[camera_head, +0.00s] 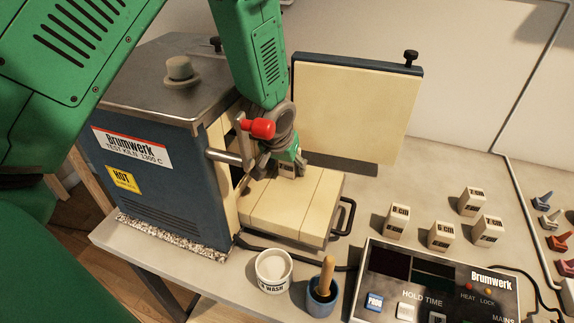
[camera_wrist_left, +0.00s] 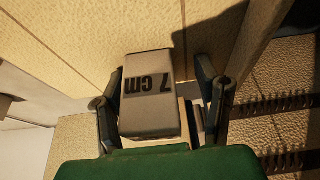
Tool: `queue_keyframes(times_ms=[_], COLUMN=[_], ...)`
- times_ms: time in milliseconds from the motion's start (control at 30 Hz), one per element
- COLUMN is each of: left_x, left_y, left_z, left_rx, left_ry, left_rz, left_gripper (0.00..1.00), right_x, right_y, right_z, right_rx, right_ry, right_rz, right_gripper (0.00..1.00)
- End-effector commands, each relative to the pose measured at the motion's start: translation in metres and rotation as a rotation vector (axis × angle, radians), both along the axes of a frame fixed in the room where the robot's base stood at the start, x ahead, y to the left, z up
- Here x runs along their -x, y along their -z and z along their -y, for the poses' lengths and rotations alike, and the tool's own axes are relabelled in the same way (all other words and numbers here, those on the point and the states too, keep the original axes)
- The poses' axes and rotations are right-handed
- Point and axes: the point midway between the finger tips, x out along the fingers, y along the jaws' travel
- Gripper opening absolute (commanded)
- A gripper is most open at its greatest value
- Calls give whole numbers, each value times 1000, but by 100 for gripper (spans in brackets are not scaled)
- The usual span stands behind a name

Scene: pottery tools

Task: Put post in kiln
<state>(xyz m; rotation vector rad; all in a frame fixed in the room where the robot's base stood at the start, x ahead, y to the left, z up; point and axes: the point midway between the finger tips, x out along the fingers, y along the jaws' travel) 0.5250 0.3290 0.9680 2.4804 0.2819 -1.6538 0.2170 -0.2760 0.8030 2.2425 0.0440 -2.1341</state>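A small pale post (camera_wrist_left: 150,95) marked "7 cm" lies between the fingers of my left gripper (camera_wrist_left: 160,95) in the left wrist view. A finger is on each side of it; whether both press on it is unclear. In the head view, my left gripper (camera_head: 290,163) points down over the cream brick slab beside the kiln opening, with the post (camera_head: 286,171) at its tips. I cannot tell whether the post touches the slab. The blue kiln (camera_head: 165,170) has its cream-lined door (camera_head: 350,110) swung open. My right gripper is not in view.
More posts (camera_head: 441,236) stand on the table at right. A white wash cup (camera_head: 272,272) and a blue pot with a wooden handle (camera_head: 322,290) stand at front. A control box (camera_head: 430,290) and coloured cones (camera_head: 548,222) lie right. The handle (camera_head: 345,215) edges the slab.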

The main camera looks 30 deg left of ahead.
Motion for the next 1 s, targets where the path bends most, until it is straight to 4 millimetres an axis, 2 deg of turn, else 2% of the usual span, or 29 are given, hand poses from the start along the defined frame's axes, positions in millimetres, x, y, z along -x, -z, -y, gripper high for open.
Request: queue_keyframes(times_ms=[167,600,800,1000], left_x=[3,36,43,45], left_y=[-16,-96,-113,-115], left_z=[3,6,9,10], left_rx=[-3,2,0,-1], left_ry=[0,0,-1,0], left_rz=[2,4,0,-1], left_gripper=[57,57,57,57], right_x=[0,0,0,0], right_y=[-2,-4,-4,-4], right_z=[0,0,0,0], right_rx=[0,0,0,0], right_ry=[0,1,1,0], right_rz=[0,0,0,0], right_gripper=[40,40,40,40])
